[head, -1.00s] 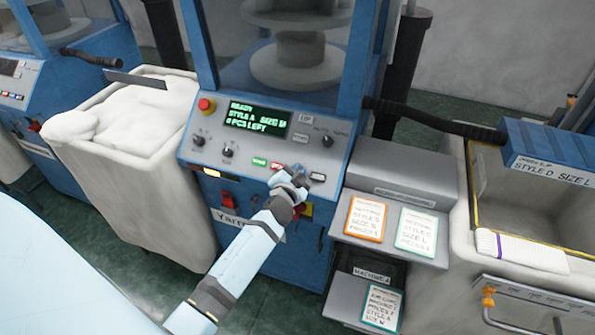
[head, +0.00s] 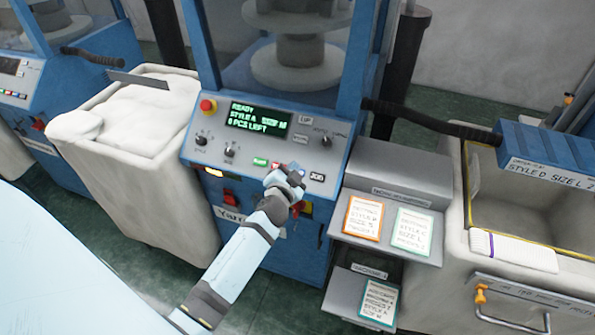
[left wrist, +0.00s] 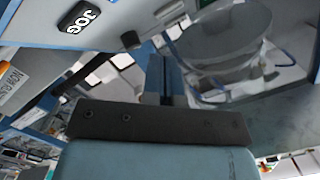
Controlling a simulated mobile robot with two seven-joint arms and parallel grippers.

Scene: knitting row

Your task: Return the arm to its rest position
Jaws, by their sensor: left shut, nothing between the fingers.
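My left gripper (head: 288,177) is shut and empty. In the head view it is in front of the lower edge of the blue machine's control panel (head: 215,153), near the JOG button (head: 317,176). I cannot tell whether it touches the panel. The JOG button (left wrist: 82,17) also shows at the top left of the left wrist view, to one side of the gripper. The panel's green display (head: 258,119) reads READY, STYLE A. My right gripper is not in view.
A fabric-filled white bin (head: 120,155) stands left of the machine. To the right is a grey shelf unit (head: 400,178) with an orange-framed card (head: 363,217) and green-framed cards. A beige bin (head: 463,205) with a folded white piece (head: 513,250) is further right. A red emergency knob (head: 207,105) sits at the panel's upper left.

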